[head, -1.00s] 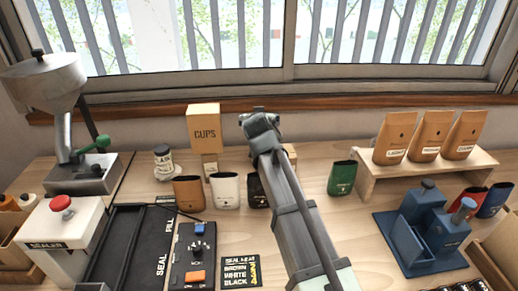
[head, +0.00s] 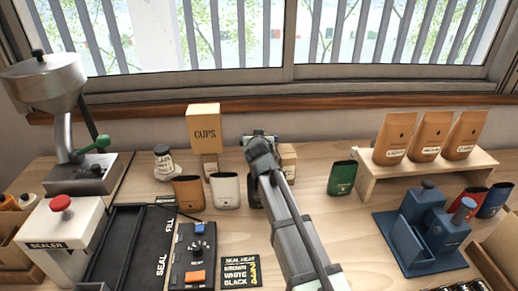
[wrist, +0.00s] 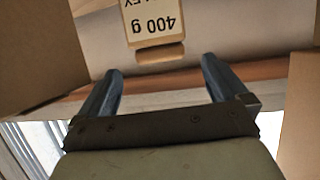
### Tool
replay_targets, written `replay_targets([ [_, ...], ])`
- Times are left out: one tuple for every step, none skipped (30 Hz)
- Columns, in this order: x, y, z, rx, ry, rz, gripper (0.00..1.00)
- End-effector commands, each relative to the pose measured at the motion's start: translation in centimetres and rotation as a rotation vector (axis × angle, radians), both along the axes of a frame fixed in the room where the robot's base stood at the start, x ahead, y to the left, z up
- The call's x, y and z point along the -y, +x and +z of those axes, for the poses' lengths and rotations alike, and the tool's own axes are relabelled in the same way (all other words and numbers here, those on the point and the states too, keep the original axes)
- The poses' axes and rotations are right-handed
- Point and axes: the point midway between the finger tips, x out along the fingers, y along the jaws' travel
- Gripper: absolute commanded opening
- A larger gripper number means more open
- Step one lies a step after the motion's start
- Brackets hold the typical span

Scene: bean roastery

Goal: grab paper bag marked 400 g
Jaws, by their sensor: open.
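In the wrist view, the paper bag marked 400 g (wrist: 158,22) shows upside down at the top middle, with a pale label on brown paper. The picture's top edge cuts it off. My gripper (wrist: 162,80) is open, its two fingers apart, with nothing between them. The bag lies ahead of the fingertips, in line with the gap and apart from them. In the head view, my gripper (head: 259,137) is near the back of the bench. A small light-brown item (head: 288,161), likely this bag, stands just right of it, partly hidden by my arm.
The CUPS box (head: 203,125) stands left of my gripper. White (head: 225,191) and brown (head: 188,193) open pouches are in front of it. A green pouch (head: 342,178) and a wooden riser (head: 368,186) with three brown bags are to the right. The window wall is close behind.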

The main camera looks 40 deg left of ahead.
Motion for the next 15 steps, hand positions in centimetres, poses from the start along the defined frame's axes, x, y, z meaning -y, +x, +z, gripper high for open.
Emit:
replay_targets([
  [-0.6, 0.7, -0.3, -0.001, -0.001, 0.0, 1.0],
  [-0.9, 1.0, -0.4, -0.001, -0.001, 0.0, 1.0],
  [-1.3, 1.5, -0.6, 0.0, 0.0, 0.0, 1.0],
  [-1.6, 1.8, -0.8, 0.0, 0.0, 0.0, 1.0],
  [-1.9, 2.2, -1.0, 0.0, 0.0, 0.0, 1.0],
  [-2.3, 2.6, -1.3, 0.0, 0.0, 0.0, 1.0],
  [-2.6, 3.0, -1.5, -0.001, -0.001, 0.0, 1.0],
  [-2.9, 3.3, -1.7, -0.001, -0.001, 0.0, 1.0],
  [-3.2, 3.7, -1.9, -0.001, -0.001, 0.0, 1.0],
  [-3.4, 4.0, -2.0, -0.001, -0.001, 0.0, 1.0],
  [-3.5, 4.2, -2.1, 0.0, 0.0, 0.001, 1.0],
  [-3.7, 4.4, -2.2, 0.0, 0.0, 0.001, 1.0],
  [-3.7, 4.5, -2.3, 0.0, 0.0, 0.001, 1.0],
  [-3.7, 4.5, -2.3, 0.001, 0.001, 0.001, 1.0],
  [-3.7, 4.5, -2.3, 0.001, 0.001, 0.001, 1.0],
])
